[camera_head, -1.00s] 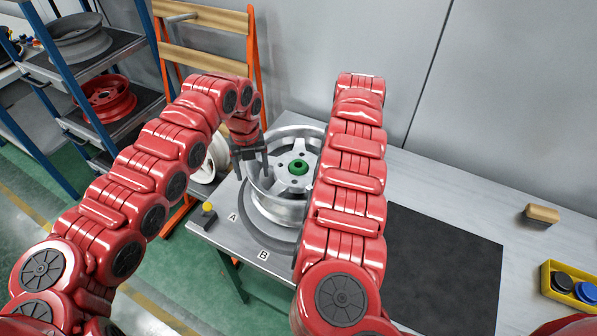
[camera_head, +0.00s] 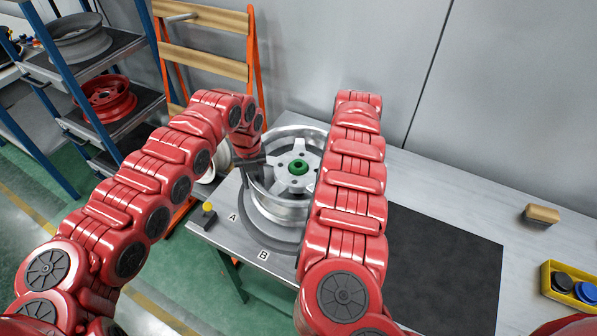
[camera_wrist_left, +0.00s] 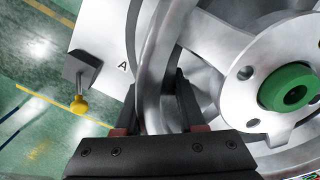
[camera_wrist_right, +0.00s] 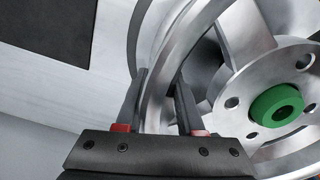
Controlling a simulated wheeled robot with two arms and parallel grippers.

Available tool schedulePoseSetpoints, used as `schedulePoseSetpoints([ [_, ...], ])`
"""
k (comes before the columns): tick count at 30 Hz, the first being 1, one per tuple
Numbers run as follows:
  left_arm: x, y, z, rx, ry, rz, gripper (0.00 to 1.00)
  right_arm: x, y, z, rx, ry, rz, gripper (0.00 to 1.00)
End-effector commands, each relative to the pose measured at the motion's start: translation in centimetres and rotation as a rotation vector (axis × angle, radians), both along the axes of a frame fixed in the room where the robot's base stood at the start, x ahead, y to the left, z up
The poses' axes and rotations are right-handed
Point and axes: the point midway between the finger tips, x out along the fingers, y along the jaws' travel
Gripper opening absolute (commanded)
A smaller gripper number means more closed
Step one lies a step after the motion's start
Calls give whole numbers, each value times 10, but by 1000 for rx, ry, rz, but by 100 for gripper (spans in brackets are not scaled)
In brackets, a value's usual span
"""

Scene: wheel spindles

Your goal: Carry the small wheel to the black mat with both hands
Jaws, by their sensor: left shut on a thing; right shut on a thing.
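The small wheel (camera_head: 284,208) is silver with a green hub (camera_head: 298,167) and lies face up at the grey table's left end, at a ring marked A and B. My left gripper (camera_head: 252,172) is at its left rim; in the left wrist view its fingers (camera_wrist_left: 158,108) straddle the rim wall, shut on it. My right gripper is hidden behind my right arm in the head view. In the right wrist view its fingers (camera_wrist_right: 160,105) are shut on the opposite rim wall. The black mat (camera_head: 440,265) lies bare to the right, partly hidden by my right arm.
A yellow-knobbed clamp (camera_head: 206,213) sits at the table's left edge. A wooden block (camera_head: 541,214) and a yellow tray (camera_head: 553,291) with coloured caps stand right of the mat. A shelf with wheels (camera_head: 107,98) and an orange-framed rack (camera_head: 207,42) stand at the left.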

Motion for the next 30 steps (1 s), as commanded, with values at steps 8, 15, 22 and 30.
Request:
schedulePoseSetpoints([
  [8,0,0,0,1,0,0,0,0,0,0,0,-1,0,0],
  [15,0,0,0,1,0,0,0,0,0,0,0,-1,1,0],
  [22,0,0,0,1,0,0,0,0,0,0,0,-1,1,0],
  [30,0,1,0,1,0,0,0,0,0,0,0,-1,1,0],
])
